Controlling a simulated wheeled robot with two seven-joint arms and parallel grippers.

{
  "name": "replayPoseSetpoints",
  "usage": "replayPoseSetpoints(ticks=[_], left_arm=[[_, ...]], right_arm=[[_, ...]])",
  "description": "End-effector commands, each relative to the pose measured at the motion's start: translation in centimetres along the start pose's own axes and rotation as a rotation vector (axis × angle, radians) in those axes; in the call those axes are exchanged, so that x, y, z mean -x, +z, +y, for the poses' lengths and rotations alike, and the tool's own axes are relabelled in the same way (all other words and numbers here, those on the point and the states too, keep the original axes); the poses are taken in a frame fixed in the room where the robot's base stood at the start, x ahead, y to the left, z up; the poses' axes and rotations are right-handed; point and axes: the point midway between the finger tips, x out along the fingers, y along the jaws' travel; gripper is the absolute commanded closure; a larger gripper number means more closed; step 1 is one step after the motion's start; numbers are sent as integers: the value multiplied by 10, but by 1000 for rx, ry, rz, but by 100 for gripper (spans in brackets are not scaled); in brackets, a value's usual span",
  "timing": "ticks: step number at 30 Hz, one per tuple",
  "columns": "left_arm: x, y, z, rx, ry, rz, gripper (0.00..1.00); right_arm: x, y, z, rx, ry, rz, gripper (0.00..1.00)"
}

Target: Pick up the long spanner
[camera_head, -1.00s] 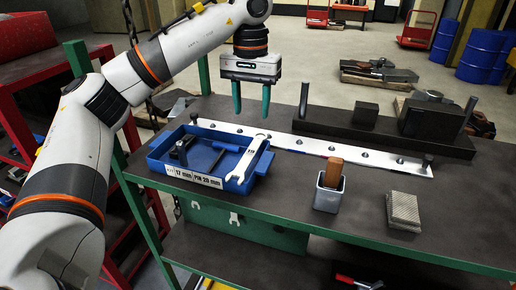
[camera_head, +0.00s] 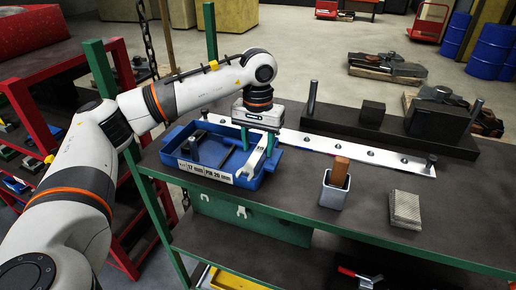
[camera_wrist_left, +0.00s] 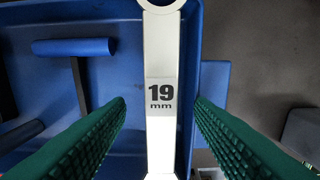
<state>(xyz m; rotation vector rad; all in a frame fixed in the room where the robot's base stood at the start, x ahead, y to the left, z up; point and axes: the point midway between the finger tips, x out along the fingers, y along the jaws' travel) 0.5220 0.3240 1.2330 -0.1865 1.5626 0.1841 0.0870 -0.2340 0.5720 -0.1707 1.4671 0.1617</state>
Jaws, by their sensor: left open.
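The long spanner (camera_head: 252,160) is pale and lies in the blue tray (camera_head: 213,181), its open end over the tray's front right corner. In the left wrist view the spanner (camera_wrist_left: 160,50) runs upright in the picture and bears a "19 mm" label. My left gripper (camera_head: 258,143) is open above the spanner's shaft. In the left wrist view its green fingers (camera_wrist_left: 158,112) stand on either side of the shaft with gaps. The gripper hides part of the spanner in the head view. My right gripper is not in view.
A hammer-like tool with a blue head (camera_wrist_left: 75,47) lies left of the spanner in the tray. A white strip with bolts (camera_head: 350,150) runs behind. A grey cup with a wooden block (camera_head: 333,188) and a grey block (camera_head: 405,206) stand on the right.

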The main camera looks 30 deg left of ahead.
Motion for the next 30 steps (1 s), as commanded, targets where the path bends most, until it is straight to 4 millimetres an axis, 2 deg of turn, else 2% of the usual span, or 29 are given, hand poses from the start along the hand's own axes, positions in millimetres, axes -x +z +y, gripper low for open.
replayPoseSetpoints(ticks=[3, 4, 12, 20, 23, 26, 30], left_arm=[[0, 0, 0, 0, 0, 0, 51], [0, 0, 0, 0, 0, 0, 55], [0, 0, 0, 0, 0, 0, 99], [1, 0, 0, 0, 0, -1, 100], [8, 1, 0, 1, 0, -3, 100], [24, 1, -1, -1, -3, -6, 100], [54, 1, -1, -1, -3, -6, 100]], right_arm=[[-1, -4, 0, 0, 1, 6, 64], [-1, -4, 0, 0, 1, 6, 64], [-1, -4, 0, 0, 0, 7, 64], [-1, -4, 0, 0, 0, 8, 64], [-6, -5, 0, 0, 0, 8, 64], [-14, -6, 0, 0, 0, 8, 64], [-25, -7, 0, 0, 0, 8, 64]])
